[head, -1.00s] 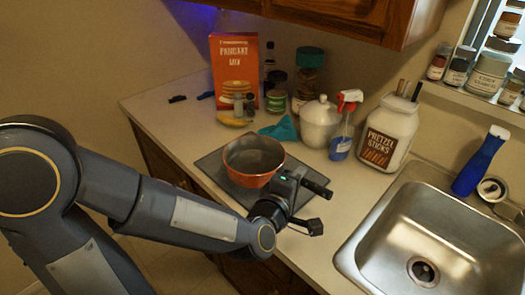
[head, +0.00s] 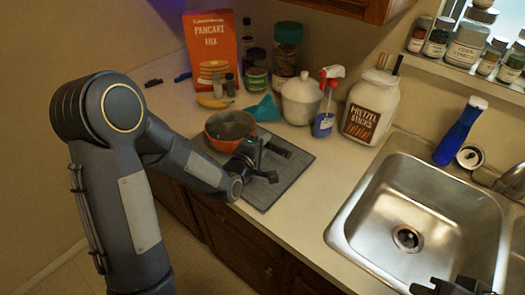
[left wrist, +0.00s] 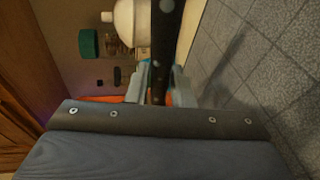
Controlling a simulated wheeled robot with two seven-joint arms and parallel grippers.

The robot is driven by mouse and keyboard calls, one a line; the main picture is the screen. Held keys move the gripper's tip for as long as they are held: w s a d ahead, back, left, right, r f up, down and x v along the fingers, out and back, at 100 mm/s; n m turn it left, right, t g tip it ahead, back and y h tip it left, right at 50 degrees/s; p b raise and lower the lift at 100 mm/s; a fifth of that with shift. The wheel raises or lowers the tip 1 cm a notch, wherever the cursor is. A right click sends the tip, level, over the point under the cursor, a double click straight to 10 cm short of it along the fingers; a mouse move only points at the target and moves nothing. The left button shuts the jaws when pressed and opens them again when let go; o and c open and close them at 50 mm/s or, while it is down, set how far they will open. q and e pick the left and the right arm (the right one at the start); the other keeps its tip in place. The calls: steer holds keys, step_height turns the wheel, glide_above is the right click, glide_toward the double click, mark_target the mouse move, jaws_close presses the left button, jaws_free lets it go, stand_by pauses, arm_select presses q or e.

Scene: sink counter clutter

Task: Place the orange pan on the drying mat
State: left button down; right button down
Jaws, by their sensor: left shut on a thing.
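The orange pan (head: 230,142) sits over the back left part of the grey drying mat (head: 288,186), roughly level, with its dark handle (head: 278,149) pointing right. I cannot tell whether its base touches the mat. My left gripper (head: 255,155) is shut on the handle. In the left wrist view the dark handle (left wrist: 162,45) runs between the fingertips, a sliver of orange pan (left wrist: 97,98) shows, and the mat (left wrist: 255,60) lies at the right. A dark part, apparently my right gripper (head: 452,287), shows at the bottom right edge; its fingers are unclear.
Behind the pan are a teal cloth (head: 263,109), a banana (head: 214,102), a white lidded jar (head: 300,100), a spray bottle (head: 326,108) and a pretzel jar (head: 370,110). The sink (head: 400,205) is at the right. The mat's front right is bare.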

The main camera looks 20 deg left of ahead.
arm_select(q)
steer(key=shift+w+a+f, duration=0.25)
steer(key=shift+w+f, duration=0.05)
steer(key=shift+f, duration=0.15)
steer(key=shift+w+f+p, duration=0.1)
steer(key=shift+f+p, duration=0.55)
steer(key=shift+f, duration=0.9)
steer(key=shift+f, duration=0.15)
steer(key=c, duration=1.7)
jaws_free()
steer(key=shift+f+b, duration=0.1)
steer(key=shift+b, duration=0.2)
steer(key=o, duration=0.4)
